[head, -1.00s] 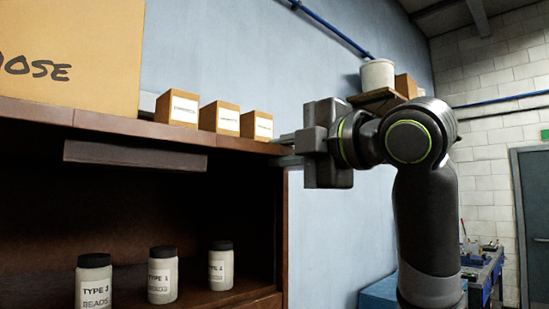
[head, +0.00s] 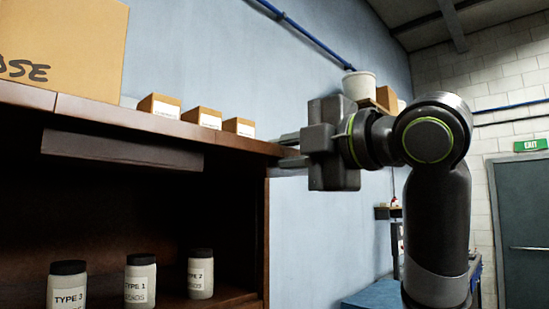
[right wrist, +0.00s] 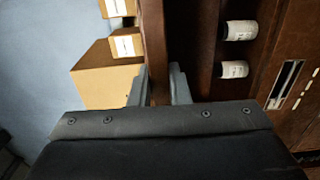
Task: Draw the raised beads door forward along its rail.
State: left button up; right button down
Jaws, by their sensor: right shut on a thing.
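My right gripper (head: 290,153) is at the panel's right end in the head view. Its two fingers (right wrist: 160,85) lie on either side of the strip and are shut on it. The rail is not clearly visible. My left gripper is not in view.
Small labelled boxes (head: 202,117) and a large carton (head: 65,45) stand above the panel. Labelled bead jars (head: 140,280) stand in the bay below. A dark bar (head: 120,149) sits under the panel. Open room lies right of the cabinet.

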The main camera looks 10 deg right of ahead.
jog(key=shift+b+v, duration=0.45)
jog(key=shift+v, duration=1.7)
jog(key=shift+w, duration=0.1)
jog(key=c, duration=1.6)
grip_release()
jog(key=shift+c, duration=0.2)
jog(key=o, duration=0.4)
jog(key=shift+s+d+r, duration=0.1)
jog(key=shift+s, duration=0.1)
jog(key=shift+c, duration=0.2)
jog(key=o, duration=0.3)
jog(key=shift+w, duration=0.15)
jog(key=shift+b+v, duration=0.95)
jog(key=shift+v, duration=2.6)
